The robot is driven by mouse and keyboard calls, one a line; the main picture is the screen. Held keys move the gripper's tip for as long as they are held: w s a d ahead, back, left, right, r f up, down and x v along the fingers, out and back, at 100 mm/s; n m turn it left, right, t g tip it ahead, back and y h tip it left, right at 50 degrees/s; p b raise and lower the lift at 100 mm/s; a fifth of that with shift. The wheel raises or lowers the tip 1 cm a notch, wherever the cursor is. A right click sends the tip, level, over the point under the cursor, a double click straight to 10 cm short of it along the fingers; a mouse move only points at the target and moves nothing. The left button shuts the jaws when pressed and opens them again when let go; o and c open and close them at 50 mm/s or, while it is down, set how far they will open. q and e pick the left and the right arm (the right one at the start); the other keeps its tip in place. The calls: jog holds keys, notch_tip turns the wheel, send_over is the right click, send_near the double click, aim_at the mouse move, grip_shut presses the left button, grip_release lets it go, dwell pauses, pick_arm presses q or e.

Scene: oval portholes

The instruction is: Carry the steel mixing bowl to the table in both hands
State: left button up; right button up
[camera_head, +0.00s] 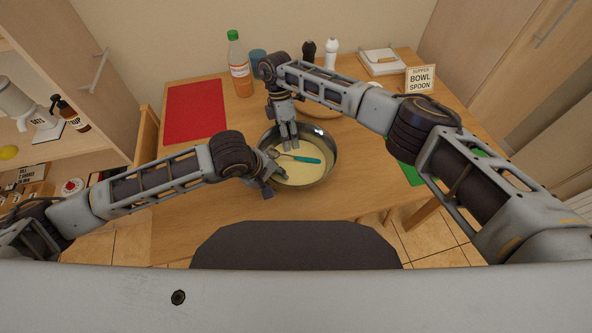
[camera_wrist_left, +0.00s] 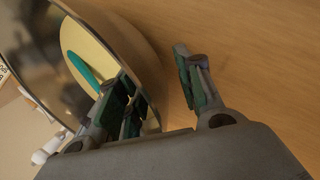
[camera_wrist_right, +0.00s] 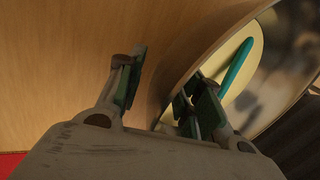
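The steel mixing bowl (camera_head: 331,158) stands on the wooden table (camera_head: 345,203). It holds a pale yellow mixture (camera_head: 300,174) and a teal-handled utensil (camera_head: 306,159). My left gripper (camera_head: 267,178) is at the bowl's near-left rim. In the left wrist view my left gripper (camera_wrist_left: 160,88) is open, one finger over the bowl's inside and the other outside. My right gripper (camera_head: 288,137) is at the far-left rim. In the right wrist view my right gripper (camera_wrist_right: 163,90) is likewise open, straddling the rim. Neither finger pair visibly pinches the wall.
A red mat (camera_head: 195,111) lies on the left of the table and a green mat (camera_head: 411,173) on the right. A bottle (camera_head: 240,70), blue cup (camera_head: 258,57), two mills (camera_head: 331,52) and a sign (camera_head: 420,79) stand behind.

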pick_arm(q)
jog(key=shift+w, duration=0.1)
pick_arm(e)
jog(key=shift+s+a, duration=0.1)
pick_arm(q)
jog(key=shift+r, duration=0.15)
jog(key=shift+a+r, duration=0.1)
jog(key=shift+r, duration=0.35)
jog(key=v, duration=1.1)
jog(key=shift+f, duration=0.1)
pick_arm(e)
jog(key=shift+r, duration=0.1)
jog(key=v, duration=1.2)
pick_arm(q)
jog(key=shift+s, duration=0.2)
dwell(0.3)
